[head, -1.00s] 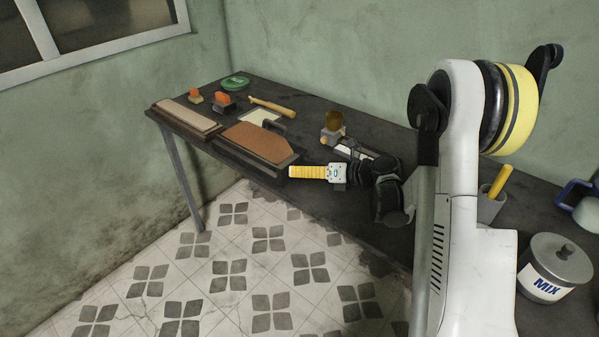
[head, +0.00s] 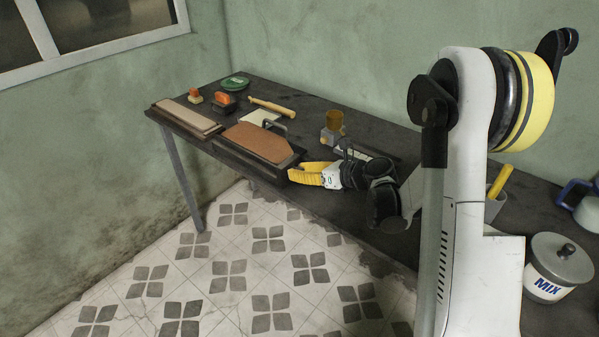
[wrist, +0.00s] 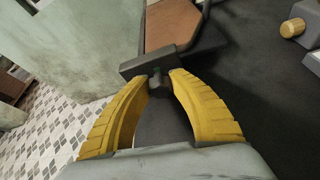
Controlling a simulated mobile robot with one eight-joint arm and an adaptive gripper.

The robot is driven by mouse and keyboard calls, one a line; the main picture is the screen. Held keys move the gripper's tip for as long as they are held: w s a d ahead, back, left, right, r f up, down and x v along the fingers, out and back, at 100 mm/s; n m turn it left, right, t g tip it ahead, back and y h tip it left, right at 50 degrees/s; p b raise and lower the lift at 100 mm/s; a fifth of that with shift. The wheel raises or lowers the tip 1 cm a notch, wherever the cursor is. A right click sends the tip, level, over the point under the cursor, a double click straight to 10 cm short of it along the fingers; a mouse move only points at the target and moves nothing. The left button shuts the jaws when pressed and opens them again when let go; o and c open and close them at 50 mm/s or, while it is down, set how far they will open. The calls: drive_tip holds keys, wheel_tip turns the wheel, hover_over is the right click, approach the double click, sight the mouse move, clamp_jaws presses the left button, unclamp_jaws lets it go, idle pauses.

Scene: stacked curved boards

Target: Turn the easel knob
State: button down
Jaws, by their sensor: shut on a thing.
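My gripper (head: 306,173) has yellow ribbed fingers and reaches to the near right corner of the easel-like stand with the brown board (head: 258,142). In the wrist view, my gripper (wrist: 160,77) is shut on a small dark knob (wrist: 158,86) under a dark crossbar (wrist: 161,62). The brown board (wrist: 172,22) shows just beyond the crossbar. The fingers cover the sides of the knob, so its full shape is hidden. In the head view the knob is hidden by the fingers.
The dark table (head: 330,205) also holds a pale board (head: 186,118) at left, orange-topped blocks (head: 224,99), a wooden-handled tool (head: 272,106), an amber-topped item (head: 333,124) and a MIX pot (head: 556,270). Open tiled floor (head: 240,270) lies before the table.

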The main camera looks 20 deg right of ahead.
sight(299, 168)
drive_tip(key=n+t+h, duration=0.1)
drive_tip(key=n, duration=0.2)
drive_tip(key=shift+a+h, duration=0.1)
drive_tip(key=shift+h, duration=0.3)
drive_tip(key=n+t+h, duration=0.1)
drive_tip(key=n, duration=0.2)
drive_tip(key=shift+t, duration=0.4)
drive_tip(key=shift+h, duration=0.3)
drive_tip(key=c, duration=1.1)
unclamp_jaws()
wheel_tip(299, 168, up, 10)
